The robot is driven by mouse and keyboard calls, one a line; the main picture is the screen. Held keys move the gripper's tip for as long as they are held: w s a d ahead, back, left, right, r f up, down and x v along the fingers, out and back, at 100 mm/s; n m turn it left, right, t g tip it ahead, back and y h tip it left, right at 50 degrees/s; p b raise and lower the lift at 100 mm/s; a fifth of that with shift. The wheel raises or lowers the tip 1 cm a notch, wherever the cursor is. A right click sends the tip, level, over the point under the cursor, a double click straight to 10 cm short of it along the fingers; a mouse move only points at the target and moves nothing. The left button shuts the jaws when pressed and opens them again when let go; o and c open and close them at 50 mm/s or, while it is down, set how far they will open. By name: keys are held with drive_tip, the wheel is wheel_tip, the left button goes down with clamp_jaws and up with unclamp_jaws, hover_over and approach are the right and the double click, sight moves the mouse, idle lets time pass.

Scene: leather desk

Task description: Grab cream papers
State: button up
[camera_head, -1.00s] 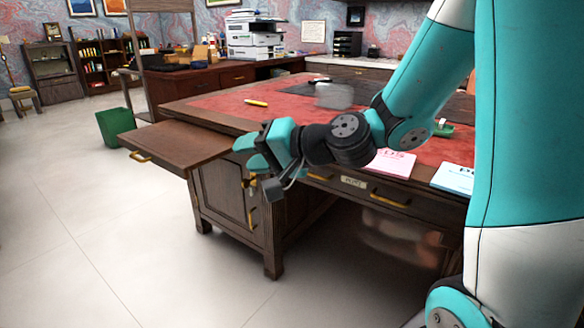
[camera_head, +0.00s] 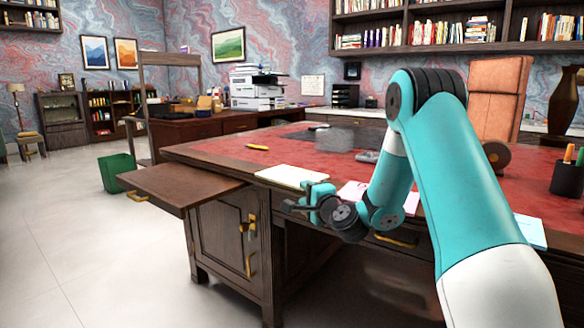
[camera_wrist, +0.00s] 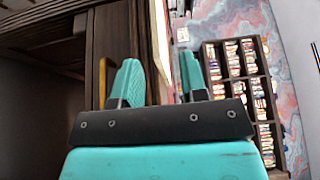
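The cream papers (camera_head: 291,175) lie flat in a thin stack on the desk's front left corner, beside the pulled-out board. My gripper (camera_head: 316,190) is at the front edge of the desk, close to the right end of the stack. In the wrist view my gripper's (camera_wrist: 160,62) two teal fingers are spread apart. The pale edge of the cream papers (camera_wrist: 159,40) runs in the gap between them. I cannot tell whether either finger touches the stack.
Pink papers (camera_head: 352,190) lie to the right, partly behind my arm, and blue-white papers (camera_head: 531,231) farther right. The wooden desk (camera_head: 225,165) has a red top with a yellow object (camera_head: 257,147). A pull-out board (camera_head: 180,185) juts left. A green bin (camera_head: 116,170) stands on the floor.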

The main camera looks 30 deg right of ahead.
sight(296, 187)
drive_tip(key=w, duration=0.2)
drive_tip(key=w+p, duration=0.1)
drive_tip(key=w, duration=0.4)
drive_tip(key=shift+w+d+f+p, duration=0.1)
drive_tip(key=shift+d+f+p, duration=0.2)
drive_tip(key=shift+d+p, duration=0.1)
clamp_jaws()
